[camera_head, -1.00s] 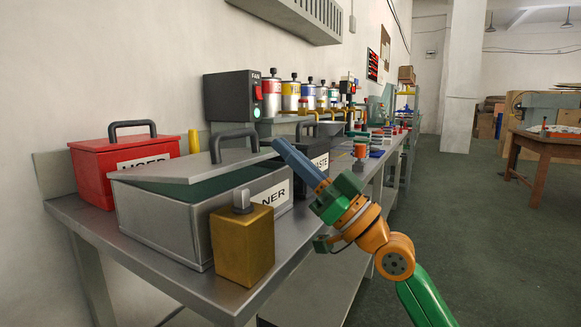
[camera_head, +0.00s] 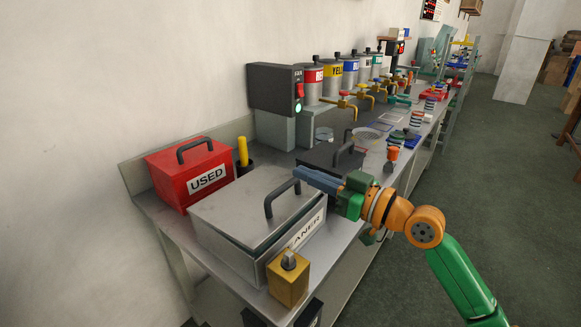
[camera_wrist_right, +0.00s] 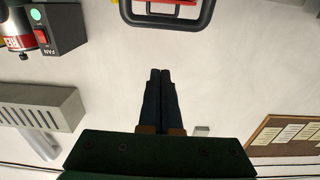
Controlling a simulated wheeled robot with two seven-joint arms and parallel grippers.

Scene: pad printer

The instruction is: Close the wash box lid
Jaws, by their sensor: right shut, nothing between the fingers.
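The wash box (camera_head: 230,248) is a grey metal box with a label ending in "ANER", on the bench in the head view. Its grey lid (camera_head: 238,212) lies nearly flat over it, with a thin dark gap along the near edge. A black handle (camera_head: 270,203) stands up from the lid. My right gripper (camera_head: 300,174) is shut and empty, its blue fingers at the top of this handle; I cannot tell if they touch. In the right wrist view the shut fingertips (camera_wrist_right: 160,72) point toward a black handle (camera_wrist_right: 165,22). My left gripper is not in view.
A red "USED" box (camera_head: 190,172) stands behind to the left, beside a yellow cylinder (camera_head: 242,151). A dark lidded box (camera_head: 325,160) stands just behind the fingers. A yellow block (camera_head: 288,282) is at the wash box's front corner. The fan switch box (camera_head: 275,88) stands farther back.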

